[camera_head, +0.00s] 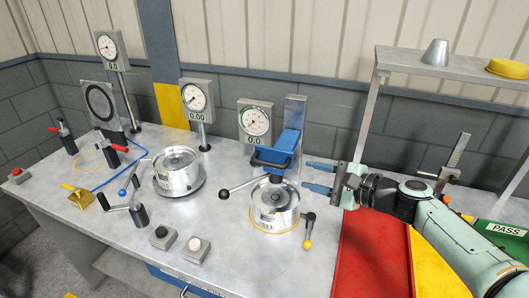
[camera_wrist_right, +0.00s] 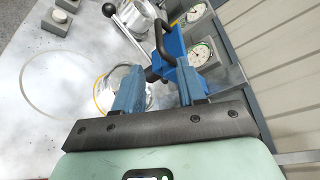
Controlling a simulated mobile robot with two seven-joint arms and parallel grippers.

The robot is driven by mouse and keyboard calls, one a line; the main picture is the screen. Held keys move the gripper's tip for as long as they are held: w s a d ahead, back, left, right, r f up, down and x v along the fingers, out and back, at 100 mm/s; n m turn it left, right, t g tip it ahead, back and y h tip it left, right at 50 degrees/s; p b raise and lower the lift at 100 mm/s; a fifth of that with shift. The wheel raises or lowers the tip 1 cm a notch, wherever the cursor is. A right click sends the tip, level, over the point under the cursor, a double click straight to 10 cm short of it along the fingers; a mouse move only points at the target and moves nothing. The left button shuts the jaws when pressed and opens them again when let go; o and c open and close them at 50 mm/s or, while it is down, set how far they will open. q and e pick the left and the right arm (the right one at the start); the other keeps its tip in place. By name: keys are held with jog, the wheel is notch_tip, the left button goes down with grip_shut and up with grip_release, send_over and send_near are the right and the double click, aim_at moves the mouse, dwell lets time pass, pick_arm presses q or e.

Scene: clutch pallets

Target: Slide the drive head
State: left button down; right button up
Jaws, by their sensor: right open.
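The drive head (camera_head: 286,146) is a blue block with a dark loop handle (camera_head: 257,160) on its front. It sits on a grey upright column (camera_head: 296,108), above a round metal fixture (camera_head: 274,200). My right gripper (camera_head: 307,177) comes in from the right with its blue fingers apart and empty, just right of the fixture and a little below the drive head. In the right wrist view, the drive head (camera_wrist_right: 173,48) and its handle (camera_wrist_right: 159,36) show beyond the open fingers (camera_wrist_right: 157,75). Contact between fingers and drive head cannot be made out. My left gripper is out of view.
A second round fixture (camera_head: 178,172) stands to the left. Dial gauges on stands (camera_head: 197,97) line the back. A black-knobbed lever (camera_head: 240,186) and a yellow-tipped lever (camera_head: 308,229) flank the right fixture. A red tray (camera_head: 372,255) lies at right, below my arm.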

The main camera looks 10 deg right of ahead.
aim_at(277, 166)
jog(key=p+x, duration=0.2)
jog(key=x, duration=1.1)
jog(key=shift+s+a+r, duration=0.1)
jog(key=shift+a+r, duration=0.05)
grip_shut()
